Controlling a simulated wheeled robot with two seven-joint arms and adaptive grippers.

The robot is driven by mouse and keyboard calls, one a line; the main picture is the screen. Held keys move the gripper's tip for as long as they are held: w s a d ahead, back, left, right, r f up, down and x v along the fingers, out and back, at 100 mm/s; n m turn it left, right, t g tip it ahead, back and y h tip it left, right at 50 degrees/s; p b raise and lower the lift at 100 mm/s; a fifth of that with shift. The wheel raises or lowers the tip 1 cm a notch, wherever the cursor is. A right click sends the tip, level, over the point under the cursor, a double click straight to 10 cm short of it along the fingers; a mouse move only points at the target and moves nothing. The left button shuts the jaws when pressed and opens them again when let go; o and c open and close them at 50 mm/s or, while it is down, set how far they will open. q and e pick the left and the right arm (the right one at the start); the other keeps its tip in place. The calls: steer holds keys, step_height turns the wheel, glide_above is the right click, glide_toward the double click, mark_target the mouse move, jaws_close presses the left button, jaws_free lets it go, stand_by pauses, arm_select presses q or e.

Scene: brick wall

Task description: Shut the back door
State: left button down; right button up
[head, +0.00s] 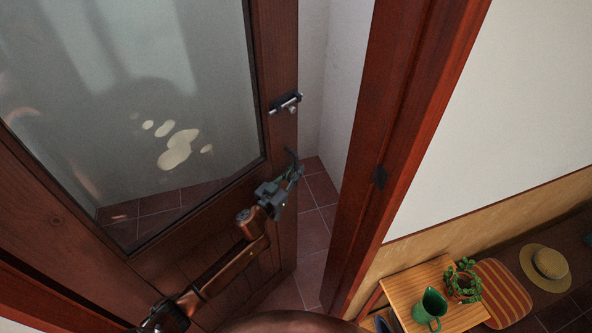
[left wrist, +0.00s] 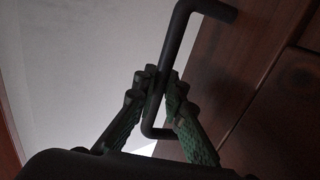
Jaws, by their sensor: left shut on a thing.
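The back door (head: 283,220) is a brown wooden door with a large glass pane (head: 150,90). It stands ajar, with a gap between its free edge and the red-brown frame (head: 375,150) on the right. A dark latch (head: 286,103) sits near the door's edge. My left gripper (head: 291,172) is at the door's edge below the latch. In the left wrist view, its green-padded fingers (left wrist: 165,105) are shut on a dark bent handle (left wrist: 173,45). The door's wood (left wrist: 250,75) shows behind it. My right gripper is not in view.
A dark strike plate (head: 380,177) is on the frame. Tiled floor (head: 315,215) and a pale wall show through the gap. At lower right, a small wooden table (head: 397,290) holds a green jug (head: 431,308) and a plant (head: 463,281); a straw hat (head: 550,262) lies beyond.

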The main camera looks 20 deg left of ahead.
arm_select(q)
steer(key=shift+s+d, duration=0.15)
steer(key=shift+d, duration=0.05)
steer(key=s+d+m+g+h+p, duration=0.2)
steer(key=s+d+h+p, duration=0.2)
steer(key=s+d, duration=0.6)
steer(key=s+d+m+g+h+p, duration=0.2)
steer(key=s+d+m+h+p, duration=0.1)
steer(key=s+d, duration=0.8)
steer(key=s+p, duration=0.1)
steer(key=s, duration=0.4)
steer(key=shift+d+f+m+g+h, duration=0.3)
steer(key=shift+h, duration=0.1)
steer(key=c, duration=2.3)
jaws_free()
steer(key=shift+s, duration=0.25)
steer(key=o, duration=0.3)
steer(key=shift+s+r, duration=0.1)
steer(key=shift+r, duration=0.1)
